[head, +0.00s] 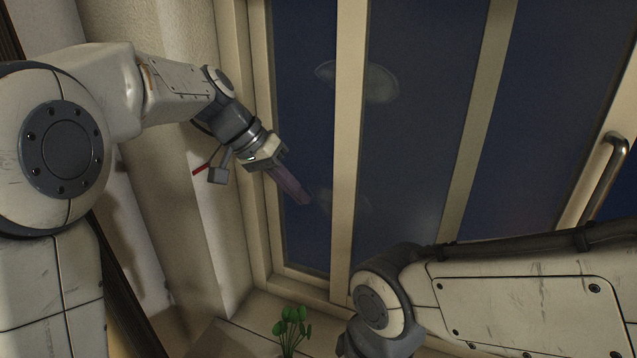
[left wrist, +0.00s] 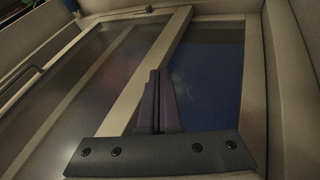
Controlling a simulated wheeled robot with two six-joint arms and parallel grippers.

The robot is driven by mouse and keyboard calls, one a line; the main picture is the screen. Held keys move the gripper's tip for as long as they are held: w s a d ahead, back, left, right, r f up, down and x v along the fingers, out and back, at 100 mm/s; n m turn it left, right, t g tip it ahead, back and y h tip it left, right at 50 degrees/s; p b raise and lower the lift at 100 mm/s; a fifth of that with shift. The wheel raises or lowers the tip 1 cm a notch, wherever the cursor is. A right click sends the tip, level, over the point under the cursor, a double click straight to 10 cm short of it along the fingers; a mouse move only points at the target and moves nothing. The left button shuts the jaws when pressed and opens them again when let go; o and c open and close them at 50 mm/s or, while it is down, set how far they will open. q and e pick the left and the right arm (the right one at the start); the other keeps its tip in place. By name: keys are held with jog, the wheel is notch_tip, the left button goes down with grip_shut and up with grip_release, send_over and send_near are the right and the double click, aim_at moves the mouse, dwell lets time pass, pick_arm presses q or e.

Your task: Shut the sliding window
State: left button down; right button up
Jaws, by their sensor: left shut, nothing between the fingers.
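The sliding window (head: 348,130) has cream uprights and dark blue panes, and fills most of the head view. A curved metal handle (head: 606,170) is on an upright at the far right. My left gripper (head: 305,199) is shut and empty, in front of the narrow left pane, between the frame's left side and the first upright. In the left wrist view its purple fingers (left wrist: 158,78) lie together beside a cream upright (left wrist: 140,80). I cannot tell whether they touch it. My right arm crosses the lower right of the head view, and its gripper is out of sight.
A green plant (head: 291,326) stands below the window at the bottom. A pale wall column (head: 185,180) borders the window on the left. A pale round reflection (head: 372,82) shows in the glass. The space before the middle panes is clear above my right arm.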

pick_arm(q)
jog(key=w+d+f+p, duration=0.3)
jog(key=d+f, duration=0.1)
jog(key=f, duration=0.2)
jog(key=shift+w+d+h, duration=0.15)
jog(key=shift+w+h, duration=0.15)
jog(key=shift+w, duration=0.1)
pick_arm(e)
notch_tip(320, 180, up, 4)
jog(key=shift+d+f, duration=0.1)
